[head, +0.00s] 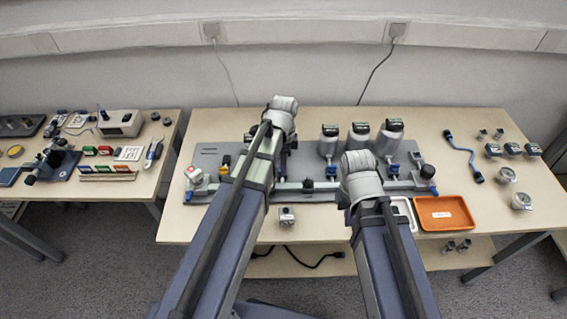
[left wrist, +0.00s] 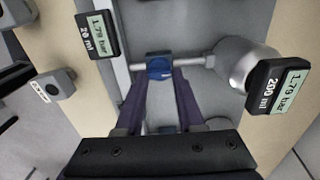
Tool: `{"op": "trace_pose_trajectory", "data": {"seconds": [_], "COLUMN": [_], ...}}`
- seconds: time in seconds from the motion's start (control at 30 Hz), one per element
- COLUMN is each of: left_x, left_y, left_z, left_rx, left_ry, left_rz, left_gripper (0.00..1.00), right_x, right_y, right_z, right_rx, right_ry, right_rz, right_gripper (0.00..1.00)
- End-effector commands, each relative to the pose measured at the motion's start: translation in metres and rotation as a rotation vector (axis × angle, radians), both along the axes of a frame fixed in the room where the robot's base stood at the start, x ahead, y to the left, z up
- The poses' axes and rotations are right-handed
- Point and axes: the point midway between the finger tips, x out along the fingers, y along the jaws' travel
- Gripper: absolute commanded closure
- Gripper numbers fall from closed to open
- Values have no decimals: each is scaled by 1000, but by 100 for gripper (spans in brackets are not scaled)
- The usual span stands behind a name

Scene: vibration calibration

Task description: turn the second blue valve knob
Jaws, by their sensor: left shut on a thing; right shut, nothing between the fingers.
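In the left wrist view a blue valve knob (left wrist: 159,68) sits on a thin pipe leading to a grey vessel (left wrist: 232,65) with a 200 ml, 1.79 bar display (left wrist: 279,88). My left gripper (left wrist: 160,76) is shut on this knob, a purple finger on each side. In the head view my left gripper (head: 287,155) is mostly hidden by its own arm, and so is the held knob. Another blue knob (head: 331,167) shows in front of a vessel (head: 329,145), and one more (head: 393,170) further right. My right gripper (head: 344,203) is shut and empty, largely hidden by its wrist.
The grey rig plate (head: 208,155) carries a long front rail. A 20 ml display (left wrist: 97,35) is near my left fingers. A small grey box (head: 287,216) stands at the front edge. An orange tray (head: 445,213) is at right, beside a blue cable (head: 461,152).

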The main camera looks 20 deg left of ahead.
Motion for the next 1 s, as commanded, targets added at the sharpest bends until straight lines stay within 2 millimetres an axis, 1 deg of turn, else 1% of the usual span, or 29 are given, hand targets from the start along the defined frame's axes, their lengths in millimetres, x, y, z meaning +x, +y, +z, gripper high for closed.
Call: {"op": "trace_pose_trajectory", "data": {"seconds": [0.27,0.3,0.53,0.57,0.83,1.0], "left_x": [0,0,0,0,0,0], "left_y": [0,0,0,0,0,0], "left_z": [0,0,0,0,1,8], "left_rx": [0,0,0,0,0,0], "left_ry": [1,1,0,0,0,0], "left_rz": [-1,-1,0,0,1,1], "left_gripper": [100,60,34,33,33,33], "right_x": [0,0,0,0,0,0], "right_y": [0,0,0,0,0,0], "right_z": [0,0,0,0,1,8], "right_rx": [0,0,0,0,0,0], "right_ry": [0,0,0,0,0,0], "right_rz": [0,0,0,0,0,0], "right_gripper": [100,100,100,100,100,100]}}
